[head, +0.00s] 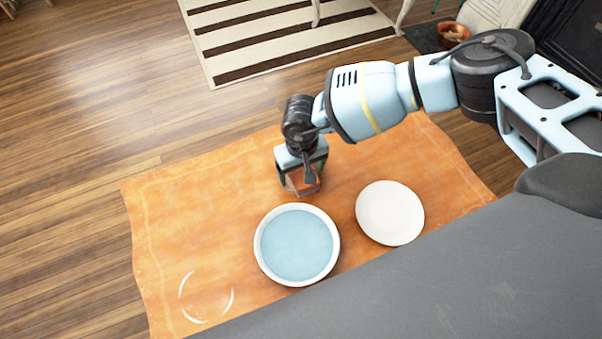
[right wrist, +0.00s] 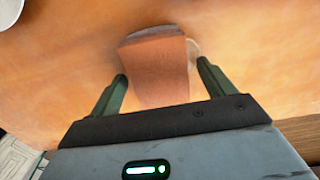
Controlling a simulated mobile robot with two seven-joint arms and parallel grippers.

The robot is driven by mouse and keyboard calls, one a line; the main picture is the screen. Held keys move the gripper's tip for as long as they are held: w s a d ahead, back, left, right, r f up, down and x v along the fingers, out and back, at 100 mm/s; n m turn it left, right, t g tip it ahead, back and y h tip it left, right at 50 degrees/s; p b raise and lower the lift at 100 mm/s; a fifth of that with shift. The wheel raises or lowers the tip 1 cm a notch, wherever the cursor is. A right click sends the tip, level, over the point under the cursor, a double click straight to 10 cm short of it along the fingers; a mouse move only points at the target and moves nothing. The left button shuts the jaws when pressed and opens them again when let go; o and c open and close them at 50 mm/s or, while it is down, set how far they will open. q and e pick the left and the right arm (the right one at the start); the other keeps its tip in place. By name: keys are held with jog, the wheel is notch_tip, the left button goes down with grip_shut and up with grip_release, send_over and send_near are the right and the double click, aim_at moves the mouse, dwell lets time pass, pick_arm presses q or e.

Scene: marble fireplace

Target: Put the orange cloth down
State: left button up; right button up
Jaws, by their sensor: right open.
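The orange cloth (right wrist: 160,75) is a small brownish-orange piece between the two fingers of my right gripper (right wrist: 163,82) in the right wrist view. The fingers are open, with a gap to the cloth on the right. In the head view the cloth (head: 301,184) shows just under my right gripper (head: 302,177), partly hidden by it. A pale rounded edge shows beside the cloth in the wrist view; I cannot tell what it is. My left gripper is not in view.
A clear round rim (head: 232,300) shows at lower left. The left part is mostly bare.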

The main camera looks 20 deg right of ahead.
aim_at(301, 170)
jog(key=shift+f, duration=0.35)
jog(key=c, duration=1.1)
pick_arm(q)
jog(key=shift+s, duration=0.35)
pick_arm(e)
jog(key=shift+r, duration=0.1)
jog(key=shift+c, duration=0.2)
notch_tip(301, 170, up, 9)
jog(key=shift+r+p, duration=0.15)
jog(key=shift+p, duration=0.9)
jog(key=shift+r, duration=0.3)
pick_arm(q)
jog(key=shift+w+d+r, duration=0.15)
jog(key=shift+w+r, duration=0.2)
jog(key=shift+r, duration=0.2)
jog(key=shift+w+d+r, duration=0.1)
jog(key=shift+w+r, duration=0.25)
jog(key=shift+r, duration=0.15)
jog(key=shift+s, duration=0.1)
